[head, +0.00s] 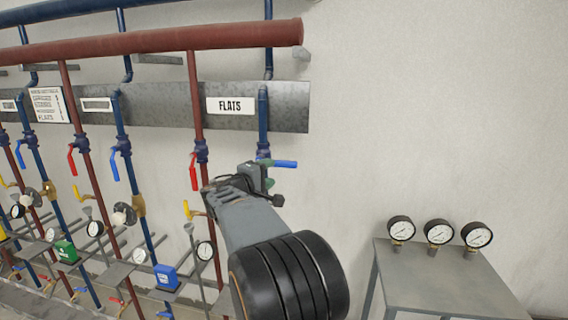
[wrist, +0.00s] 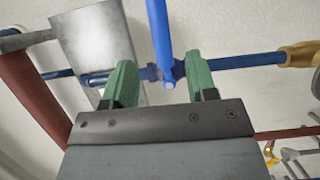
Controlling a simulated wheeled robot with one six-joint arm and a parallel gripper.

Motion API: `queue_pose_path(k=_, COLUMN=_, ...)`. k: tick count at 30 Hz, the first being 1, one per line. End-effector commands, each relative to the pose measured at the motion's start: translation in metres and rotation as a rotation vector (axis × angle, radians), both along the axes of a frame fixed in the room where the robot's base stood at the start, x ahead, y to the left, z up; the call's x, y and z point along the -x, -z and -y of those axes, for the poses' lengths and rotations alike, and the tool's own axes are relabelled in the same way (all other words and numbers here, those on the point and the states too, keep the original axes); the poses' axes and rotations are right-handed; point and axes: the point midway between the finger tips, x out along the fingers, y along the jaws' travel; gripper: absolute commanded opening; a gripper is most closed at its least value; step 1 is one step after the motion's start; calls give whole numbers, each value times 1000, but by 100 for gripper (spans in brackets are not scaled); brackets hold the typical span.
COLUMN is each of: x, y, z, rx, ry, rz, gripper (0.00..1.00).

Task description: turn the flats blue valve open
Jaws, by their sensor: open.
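The flats blue valve has a blue lever (head: 285,163) that sticks out to the right, across its vertical blue pipe, under the FLATS sign (head: 230,105). In the wrist view the lever (wrist: 160,35) runs up and away from the valve body (wrist: 165,73), square to the pipe. My gripper (head: 267,173) is at this valve and hides its lower part in the head view. In the wrist view my gripper (wrist: 161,80) is open, with one green finger on each side of the lever's pivot end. I cannot tell whether either finger touches it.
A red pipe with a red lever (head: 194,172) stands just left of the valve. More red and blue pipes with levers and gauges fill the left. A grey table (head: 450,285) with three gauges (head: 438,232) stands at right. The wall between is bare.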

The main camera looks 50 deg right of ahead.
Motion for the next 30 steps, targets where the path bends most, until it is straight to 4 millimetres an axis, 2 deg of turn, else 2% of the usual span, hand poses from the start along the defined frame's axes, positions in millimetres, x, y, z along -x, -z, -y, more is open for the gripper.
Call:
queue_pose_path(k=1, x=-1, y=-2, z=12, rx=0, ry=4, rz=-2, gripper=52)
queue_pose_path(k=6, x=-6, y=-2, z=42, rx=-1, ry=3, rz=-2, gripper=52)
queue_pose_path(k=12, x=-11, y=-1, z=68, rx=-1, ry=1, rz=0, gripper=52)
queue_pose_path(k=19, x=-13, y=-1, z=82, rx=-1, ry=-1, rz=0, gripper=52)
queue_pose_path(k=29, x=-14, y=0, z=84, rx=-1, ry=-1, rz=0, gripper=52)
queue_pose_path(k=30, x=-14, y=0, z=84, rx=-1, ry=-1, rz=0, gripper=49)
